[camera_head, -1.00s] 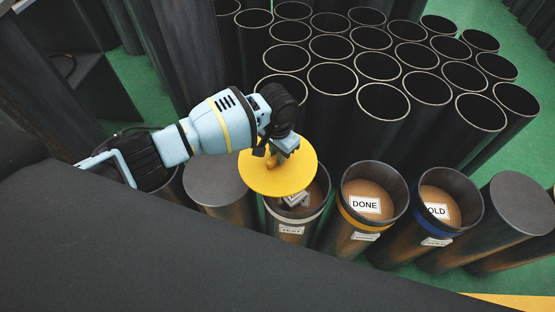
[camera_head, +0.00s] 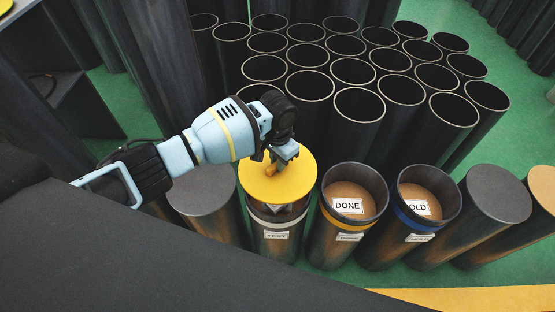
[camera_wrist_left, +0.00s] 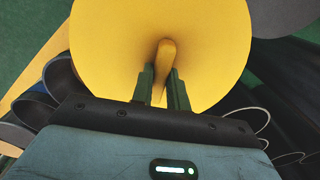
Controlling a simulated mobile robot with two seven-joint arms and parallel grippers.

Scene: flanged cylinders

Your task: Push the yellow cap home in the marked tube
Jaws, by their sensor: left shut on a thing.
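The yellow cap (camera_head: 297,182) is a flat round disc with an upright handle. My left gripper (camera_head: 274,161) is shut on this handle, which shows between its fingers (camera_wrist_left: 163,75) in the left wrist view; the disc (camera_wrist_left: 110,45) fills the upper middle there. In the head view the cap is over the dark tube (camera_head: 276,246) with a white band and a label reading TEST. Part of the tube's mouth shows below the cap's front edge, with something grey inside it. The cap hides the rest of the mouth, so I cannot tell whether they touch. My right gripper is not in view.
To the right stand a tube with a yellow band and a DONE label (camera_head: 347,205), and one with a blue band (camera_head: 413,225). Grey-topped cylinders (camera_head: 497,195) (camera_head: 203,190) flank the row. Several open black tubes (camera_head: 360,104) crowd behind. A dark surface (camera_head: 150,265) fills the lower left.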

